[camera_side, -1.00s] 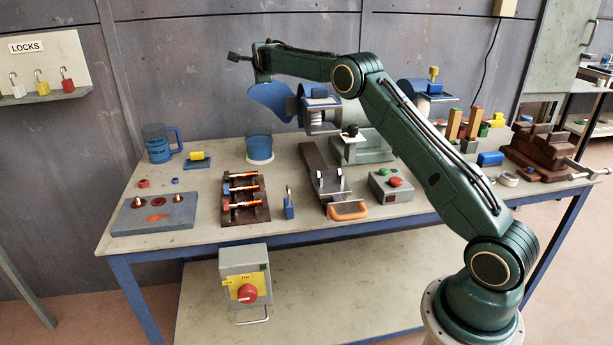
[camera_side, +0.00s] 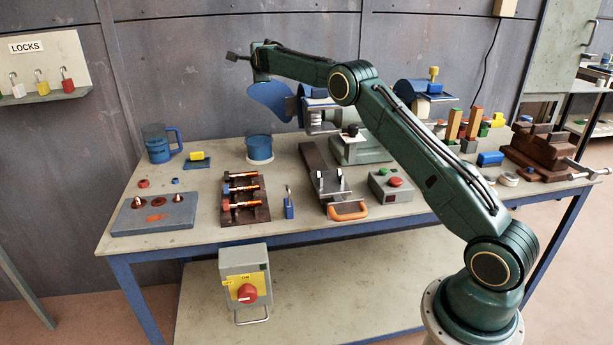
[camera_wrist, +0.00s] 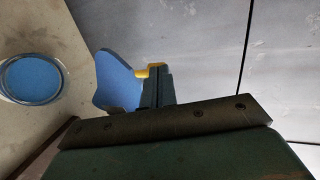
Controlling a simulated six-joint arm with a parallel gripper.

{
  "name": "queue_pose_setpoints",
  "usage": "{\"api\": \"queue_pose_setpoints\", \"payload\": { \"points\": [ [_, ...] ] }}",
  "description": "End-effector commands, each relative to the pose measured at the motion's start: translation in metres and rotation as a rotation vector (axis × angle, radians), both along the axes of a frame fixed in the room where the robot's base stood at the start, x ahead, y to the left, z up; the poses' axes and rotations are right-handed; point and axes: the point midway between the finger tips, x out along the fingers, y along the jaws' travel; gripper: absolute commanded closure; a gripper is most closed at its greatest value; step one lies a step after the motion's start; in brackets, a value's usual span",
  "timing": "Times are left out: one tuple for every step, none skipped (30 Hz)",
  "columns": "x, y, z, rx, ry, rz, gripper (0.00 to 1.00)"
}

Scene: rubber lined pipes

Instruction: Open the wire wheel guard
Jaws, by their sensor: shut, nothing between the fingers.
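A bench grinder stands at the back middle of the bench, partly hidden behind my arm. Its left blue guard (camera_side: 270,97) juts out to the left, tilted away from the wheel housing. Its right blue guard (camera_side: 412,89) carries a yellow knob (camera_side: 434,73). I cannot tell which side holds the wire wheel.
A blue round container (camera_side: 259,148) and a blue mug (camera_side: 157,145) stand to the left. A grey switch box (camera_side: 391,184) and an orange-handled clamp (camera_side: 347,210) lie in front. A brown vise (camera_side: 550,148) is at the right. The wall is close behind.

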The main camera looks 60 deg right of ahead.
Motion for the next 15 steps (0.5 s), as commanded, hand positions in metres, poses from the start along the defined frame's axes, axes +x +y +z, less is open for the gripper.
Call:
{"api": "queue_pose_setpoints", "payload": {
  "points": [
    [0.000, 0.001, 0.000, 0.000, 0.000, 0.000, 1.00],
    [-0.001, 0.002, 0.000, 0.000, 0.000, 0.000, 1.00],
    [-0.001, 0.002, 0.000, 0.000, 0.000, 0.001, 1.00],
    [-0.002, 0.003, 0.001, 0.000, 0.000, 0.001, 1.00],
    [-0.002, 0.004, 0.001, 0.000, 0.000, 0.001, 1.00],
    [-0.003, 0.005, 0.001, 0.000, 0.000, 0.001, 1.00],
    [-0.003, 0.006, 0.001, 0.000, 0.001, 0.001, 1.00],
    [-0.004, 0.007, 0.000, 0.000, 0.001, 0.001, 1.00],
    [-0.005, 0.009, 0.001, 0.000, 0.000, 0.001, 1.00],
    [-0.006, 0.010, 0.001, 0.000, 0.000, 0.001, 1.00],
    [-0.007, 0.011, 0.001, 0.000, 0.000, 0.001, 1.00],
    [-0.009, 0.013, 0.001, 0.001, 0.001, 0.001, 1.00],
    [-0.010, 0.014, 0.000, 0.001, 0.001, 0.001, 1.00],
    [-0.011, 0.015, 0.001, 0.000, 0.000, 0.001, 1.00],
    [-0.012, 0.018, 0.001, 0.000, 0.000, 0.001, 1.00]
  ]
}}
